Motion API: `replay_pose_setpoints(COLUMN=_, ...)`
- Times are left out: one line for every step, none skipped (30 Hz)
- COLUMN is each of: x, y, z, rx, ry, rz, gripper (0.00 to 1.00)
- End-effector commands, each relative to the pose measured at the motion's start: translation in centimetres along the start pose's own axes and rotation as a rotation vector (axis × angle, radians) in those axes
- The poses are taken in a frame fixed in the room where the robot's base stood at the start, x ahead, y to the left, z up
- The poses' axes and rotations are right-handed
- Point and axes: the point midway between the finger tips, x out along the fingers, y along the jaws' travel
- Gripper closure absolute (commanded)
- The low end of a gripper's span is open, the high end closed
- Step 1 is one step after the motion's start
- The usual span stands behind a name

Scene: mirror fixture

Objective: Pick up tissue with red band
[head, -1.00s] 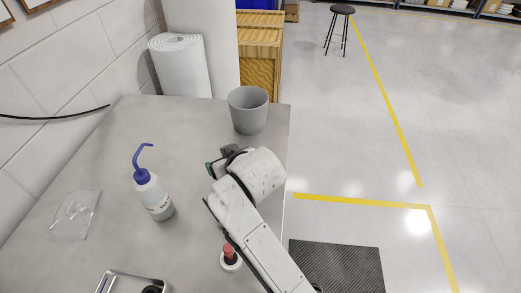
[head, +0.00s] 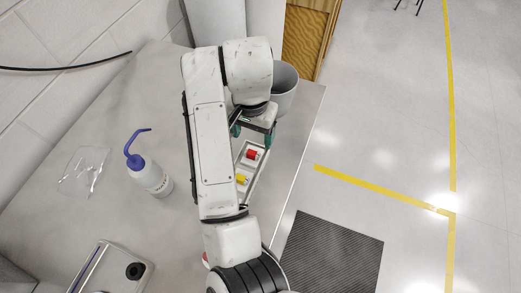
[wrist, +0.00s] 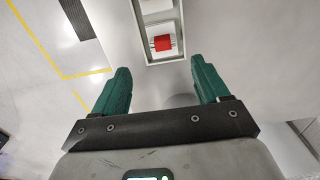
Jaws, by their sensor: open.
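The tissue with the red band (head: 251,154) is a small white roll-like piece with a red middle, lying in a narrow white tray (head: 259,177) near the table's right edge. In the wrist view the red-banded tissue (wrist: 163,43) lies inside the tray (wrist: 150,59), ahead of the fingertips and roughly centred between them. My gripper (head: 253,134) points down over the tray's far end, just beyond the tissue. Its green fingers (wrist: 160,68) are open with nothing between them. A yellow-banded piece (head: 242,179) lies nearer in the same tray. My arm hides the tray's left part.
A grey bin (head: 286,88) stands just behind my gripper. A wash bottle (head: 152,177) with a blue spout, a clear plastic bag (head: 84,170) and a metal tray (head: 112,272) are on the left of the grey table (head: 95,120). A dark mat (head: 332,252) lies on the floor.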

Motion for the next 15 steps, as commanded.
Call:
replay_pose_setpoints(x=1.4, y=0.1, z=-0.1, rx=0.001, ry=0.002, rz=0.002, gripper=0.26)
replay_pose_setpoints(x=1.8, y=0.1, z=-0.1, rx=0.001, ry=0.002, rz=0.002, gripper=0.26)
replay_pose_setpoints(x=2.2, y=0.1, z=-0.1, rx=0.0, ry=0.002, rz=0.001, gripper=0.26)
replay_pose_setpoints(x=2.5, y=0.1, z=-0.1, rx=0.0, ry=0.003, rz=0.001, gripper=0.26)
replay_pose_setpoints(x=2.7, y=0.1, z=-0.1, rx=0.001, ry=0.003, rz=0.0, gripper=0.26)
replay_pose_setpoints(x=2.9, y=0.0, z=-0.1, rx=0.001, ry=0.002, rz=-0.001, gripper=0.26)
replay_pose_setpoints(x=3.0, y=0.0, z=-0.1, rx=0.0, ry=0.002, rz=-0.001, gripper=0.26)
replay_pose_setpoints(x=3.1, y=0.0, z=-0.1, rx=0.0, ry=0.003, rz=-0.001, gripper=0.26)
replay_pose_setpoints(x=3.3, y=0.0, z=-0.1, rx=0.0, ry=0.003, rz=-0.001, gripper=0.26)
replay_pose_setpoints(x=3.5, y=0.0, z=-0.1, rx=0.0, ry=0.003, rz=0.0, gripper=0.26)
replay_pose_setpoints(x=3.9, y=0.0, z=-0.1, rx=0.0, ry=0.003, rz=0.0, gripper=0.26)
replay_pose_setpoints(x=4.4, y=0.0, z=-0.1, rx=0.0, ry=0.003, rz=0.0, gripper=0.26)
replay_pose_setpoints(x=4.9, y=-0.1, z=-0.1, rx=0.0, ry=0.003, rz=0.001, gripper=0.26)
replay_pose_setpoints(x=5.2, y=-0.1, z=-0.1, rx=0.0, ry=0.002, rz=0.001, gripper=0.26)
replay_pose_setpoints(x=5.5, y=-0.2, z=0.0, rx=-0.001, ry=0.001, rz=0.001, gripper=0.26)
